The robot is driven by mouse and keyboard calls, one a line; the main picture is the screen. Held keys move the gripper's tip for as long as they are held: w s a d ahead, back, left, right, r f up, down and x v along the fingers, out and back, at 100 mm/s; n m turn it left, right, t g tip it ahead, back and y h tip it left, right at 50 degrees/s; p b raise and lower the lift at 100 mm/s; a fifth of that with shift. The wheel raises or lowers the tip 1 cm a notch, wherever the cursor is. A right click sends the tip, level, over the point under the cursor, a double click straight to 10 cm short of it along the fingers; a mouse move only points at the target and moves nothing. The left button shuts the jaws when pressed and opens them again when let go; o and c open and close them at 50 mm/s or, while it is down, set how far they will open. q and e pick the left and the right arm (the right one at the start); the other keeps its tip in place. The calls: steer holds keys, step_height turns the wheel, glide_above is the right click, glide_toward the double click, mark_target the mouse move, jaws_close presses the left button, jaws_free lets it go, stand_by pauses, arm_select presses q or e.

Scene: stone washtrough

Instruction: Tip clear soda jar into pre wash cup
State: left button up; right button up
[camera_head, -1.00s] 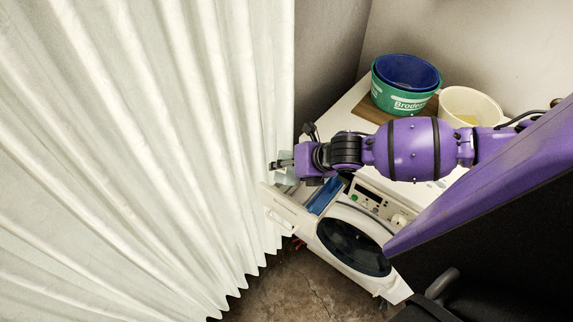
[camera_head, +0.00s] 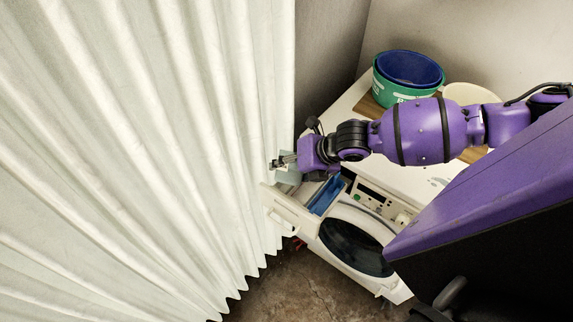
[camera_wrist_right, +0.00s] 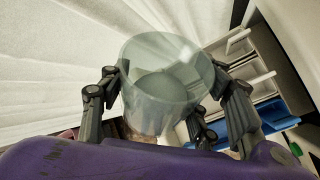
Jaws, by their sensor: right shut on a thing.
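My right gripper (camera_head: 280,162) is shut on the clear jar. The jar (camera_wrist_right: 160,95) fills the middle of the right wrist view, see-through and pale green, with its round mouth toward the top and a finger on each side. In the head view only a pale part of it (camera_head: 290,177) shows beside the gripper. The washing machine's detergent drawer (camera_head: 286,208) is pulled out just below and in front. Its compartments show right of the jar in the wrist view, white ones (camera_wrist_right: 250,70) and a blue one (camera_wrist_right: 268,118). I cannot tell which is the pre wash cup. My left gripper is not in view.
The white washing machine (camera_head: 352,240) has a round dark door. A blue bowl in a green tub (camera_head: 400,90) and a cream tub (camera_head: 470,93) stand behind my right arm. A pleated white curtain (camera_head: 150,150) hangs close at the left of the gripper.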

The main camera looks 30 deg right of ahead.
steer(key=shift+f, duration=0.1)
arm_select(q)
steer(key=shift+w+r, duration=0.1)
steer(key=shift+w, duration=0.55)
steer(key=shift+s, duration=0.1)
